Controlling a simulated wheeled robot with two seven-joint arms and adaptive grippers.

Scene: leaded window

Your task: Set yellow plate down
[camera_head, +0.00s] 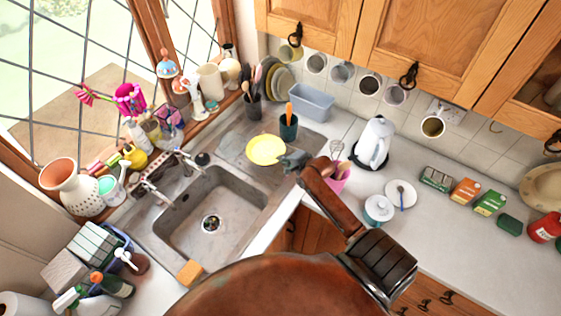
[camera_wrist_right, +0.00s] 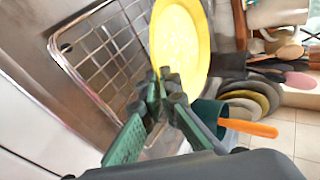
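The yellow plate (camera_head: 265,150) is over the ribbed draining board (camera_head: 232,143) behind the sink basin. I cannot tell whether it touches the board. My right gripper (camera_head: 287,161) is at the plate's right edge. In the right wrist view the yellow plate (camera_wrist_right: 182,40) is seen at a steep tilt, and the tips of my right gripper (camera_wrist_right: 165,82) are close together on its near rim. The gripper looks shut on that rim. My left gripper is not in view.
A dark green cup (camera_head: 288,128) with an orange-handled tool stands just behind the gripper. A grey-blue tub (camera_head: 311,103) and a rack of plates (camera_head: 282,82) are further back. A pink container (camera_head: 338,178) and a white kettle (camera_head: 374,143) stand to the right. The sink basin (camera_head: 210,215) is mostly empty.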

